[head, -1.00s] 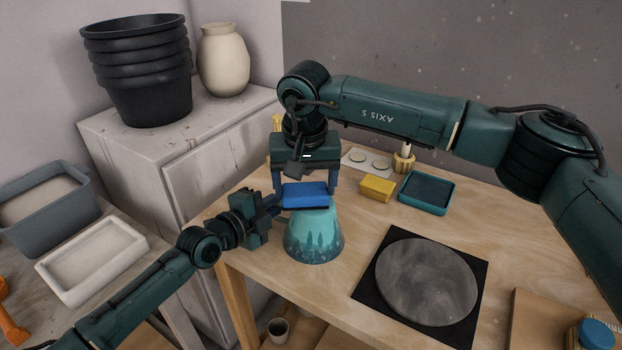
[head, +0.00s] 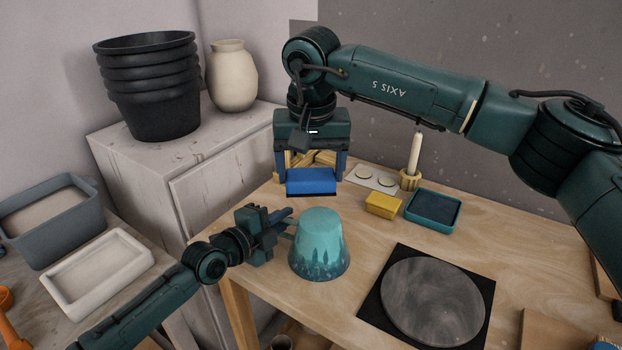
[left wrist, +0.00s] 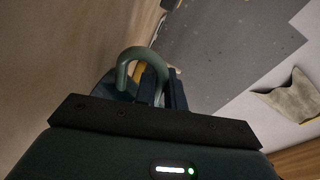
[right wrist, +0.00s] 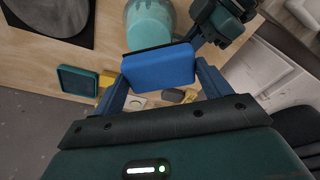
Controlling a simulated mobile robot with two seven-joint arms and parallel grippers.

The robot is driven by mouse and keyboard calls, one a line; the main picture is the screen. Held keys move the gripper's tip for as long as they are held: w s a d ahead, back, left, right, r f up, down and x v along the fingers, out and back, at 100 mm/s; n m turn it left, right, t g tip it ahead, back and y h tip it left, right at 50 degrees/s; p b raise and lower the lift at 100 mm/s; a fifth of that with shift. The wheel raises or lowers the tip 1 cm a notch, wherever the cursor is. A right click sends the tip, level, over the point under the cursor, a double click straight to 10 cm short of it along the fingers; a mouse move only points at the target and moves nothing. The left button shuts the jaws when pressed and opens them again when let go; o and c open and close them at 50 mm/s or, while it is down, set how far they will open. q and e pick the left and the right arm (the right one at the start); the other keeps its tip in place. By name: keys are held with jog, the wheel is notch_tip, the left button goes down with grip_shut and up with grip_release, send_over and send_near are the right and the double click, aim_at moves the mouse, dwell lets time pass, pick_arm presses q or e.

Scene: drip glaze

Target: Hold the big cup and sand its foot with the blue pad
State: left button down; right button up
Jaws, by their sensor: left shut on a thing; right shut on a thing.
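The big cup (head: 319,243) is teal with darker drips near its rim. It stands upside down on the wooden table, foot up. My left gripper (head: 285,222) is shut on the cup's handle at its left side; the curved handle (left wrist: 140,58) shows between the fingers in the left wrist view. My right gripper (head: 312,172) is shut on the blue pad (head: 312,182) and holds it behind the cup, apart from the foot. The pad (right wrist: 158,68) also shows in the right wrist view, with the cup (right wrist: 150,24) beyond it.
A yellow sponge (head: 383,205) and a teal tray (head: 433,208) lie right of the cup. A candle-like stick (head: 413,155) stands in a holder behind them. A round grey disc (head: 432,300) on a black square is at front right. Bare table lies between.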

pick_arm(q)
jog(key=shift+f, duration=0.1)
dwell(0.3)
jog(key=c, duration=1.4)
grip_release()
jog(key=v, duration=1.2)
